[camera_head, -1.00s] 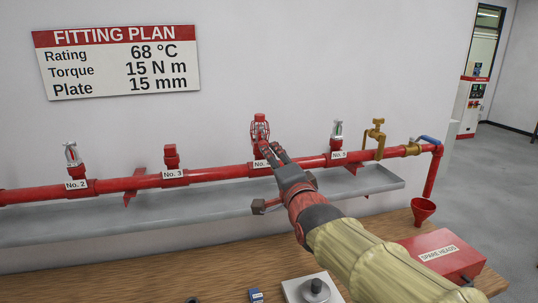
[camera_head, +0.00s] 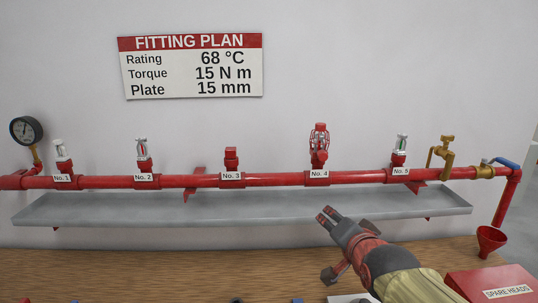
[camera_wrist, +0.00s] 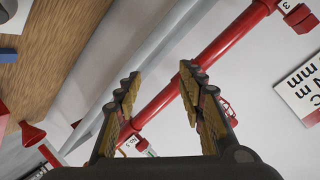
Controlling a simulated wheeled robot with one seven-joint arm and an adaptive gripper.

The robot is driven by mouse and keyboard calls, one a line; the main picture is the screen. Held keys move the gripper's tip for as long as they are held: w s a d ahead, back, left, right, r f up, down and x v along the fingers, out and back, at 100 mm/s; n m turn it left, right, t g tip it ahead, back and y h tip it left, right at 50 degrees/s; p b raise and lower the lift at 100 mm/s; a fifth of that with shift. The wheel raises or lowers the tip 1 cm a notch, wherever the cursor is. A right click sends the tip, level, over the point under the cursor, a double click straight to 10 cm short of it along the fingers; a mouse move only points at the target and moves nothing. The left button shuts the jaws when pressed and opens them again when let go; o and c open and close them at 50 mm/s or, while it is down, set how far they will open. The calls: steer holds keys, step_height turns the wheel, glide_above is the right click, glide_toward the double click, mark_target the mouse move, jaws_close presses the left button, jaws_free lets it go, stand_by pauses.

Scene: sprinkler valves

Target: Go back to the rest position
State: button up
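My gripper (camera_head: 328,216) is in front of the grey tray, below the No. 4 fitting and apart from it. In the wrist view its two fingers (camera_wrist: 160,100) are spread with nothing between them. The red pipe (camera_head: 270,179) runs along the wall with numbered fittings. No. 4 (camera_head: 319,145) carries a red caged head. No. 3 (camera_head: 231,160) is a bare red stub. No. 1 (camera_head: 63,155), No. 2 (camera_head: 142,154) and No. 5 (camera_head: 400,150) carry silvery heads.
A long grey tray (camera_head: 240,208) lies under the pipe. The wooden bench (camera_head: 150,265) holds a red SPARE HEADS box (camera_head: 490,284) at right, near a red funnel (camera_head: 490,240). A brass valve (camera_head: 443,150) and a gauge (camera_head: 26,130) sit at the pipe's ends. A sign (camera_head: 190,66) hangs above.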

steer(key=s+f+n+g+p, duration=0.1)
steer(key=s+f+n+g, duration=0.2)
steer(key=s+f, duration=0.3)
steer(key=s+f+n+g+p, duration=0.1)
steer(key=s+f+n+g, duration=0.25)
steer(key=s, duration=0.55)
steer(key=s+r+n+g+p, duration=0.1)
steer(key=s+n+p, duration=0.1)
steer(key=s, duration=0.9)
steer(key=shift+s+n+p, duration=0.3)
steer(key=shift+n+p, duration=0.05)
steer(key=shift+p, duration=0.05)
steer(key=shift+g, duration=0.25)
